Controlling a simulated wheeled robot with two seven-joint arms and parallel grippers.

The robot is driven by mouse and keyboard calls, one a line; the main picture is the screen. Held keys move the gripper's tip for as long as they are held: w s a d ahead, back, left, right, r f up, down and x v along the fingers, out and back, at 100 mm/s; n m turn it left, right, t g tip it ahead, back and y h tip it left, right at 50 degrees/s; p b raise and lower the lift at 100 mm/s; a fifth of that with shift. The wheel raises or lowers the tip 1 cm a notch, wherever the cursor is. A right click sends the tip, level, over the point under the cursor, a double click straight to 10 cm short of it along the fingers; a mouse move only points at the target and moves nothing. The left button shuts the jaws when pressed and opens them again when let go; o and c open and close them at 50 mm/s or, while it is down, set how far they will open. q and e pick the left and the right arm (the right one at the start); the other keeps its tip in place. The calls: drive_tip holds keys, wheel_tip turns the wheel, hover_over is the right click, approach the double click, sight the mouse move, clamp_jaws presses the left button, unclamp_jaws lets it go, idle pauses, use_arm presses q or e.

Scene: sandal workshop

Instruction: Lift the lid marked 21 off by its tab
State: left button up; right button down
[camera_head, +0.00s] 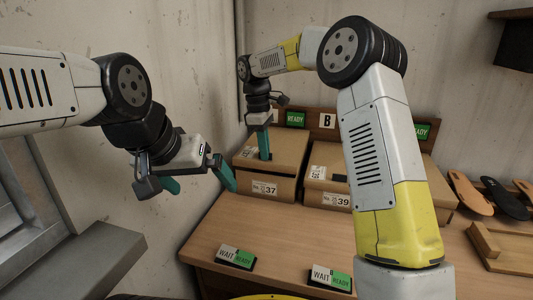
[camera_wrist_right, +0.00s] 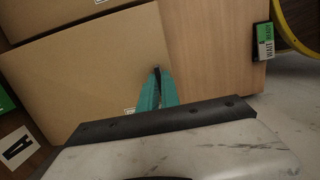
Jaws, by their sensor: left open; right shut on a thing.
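The left cardboard box (camera_head: 285,189) has 37 on its front and a brown lid (camera_head: 285,145) on top. A small white label (camera_head: 247,152) is on the lid; I cannot read 21 on it. My right gripper (camera_head: 265,156) reaches down to this lid, its teal fingers together. In the right wrist view the fingers (camera_wrist_right: 157,72) are shut on a small dark tab at the edge of the lid (camera_wrist_right: 90,65). The lid appears to sit on the box. My left gripper (camera_head: 204,188) is open and empty, left of the box above the bench edge.
A second box (camera_head: 312,197) marked 39 stands close on the right, partly behind my right arm. Two WAIT/READY blocks (camera_head: 236,257) (camera_head: 331,278) lie at the bench front. Sandal soles (camera_head: 470,193) and a wooden stand (camera_head: 500,247) are at right. Bare bench (camera_head: 275,230) lies before the boxes.

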drive_tip(key=shift+s, duration=0.2)
drive_tip(key=s+a, duration=0.1)
drive_tip(key=s, duration=0.5)
drive_tip(key=shift+s+a+r, duration=0.25)
drive_tip(key=shift+a, duration=0.15)
idle(0.7)
drive_tip(key=s+a+r, duration=0.2)
drive_tip(key=s, duration=0.6)
drive_tip(key=shift+s, duration=0.4)
idle(1.1)
drive_tip(key=shift+s+a, duration=0.1)
drive_tip(key=s+a+r, duration=0.1)
drive_tip(key=s+r, duration=0.2)
drive_tip(key=s, duration=0.4)
drive_tip(key=shift+s+a, duration=0.25)
drive_tip(key=shift+a, duration=0.15)
idle(0.8)
idle(0.5)
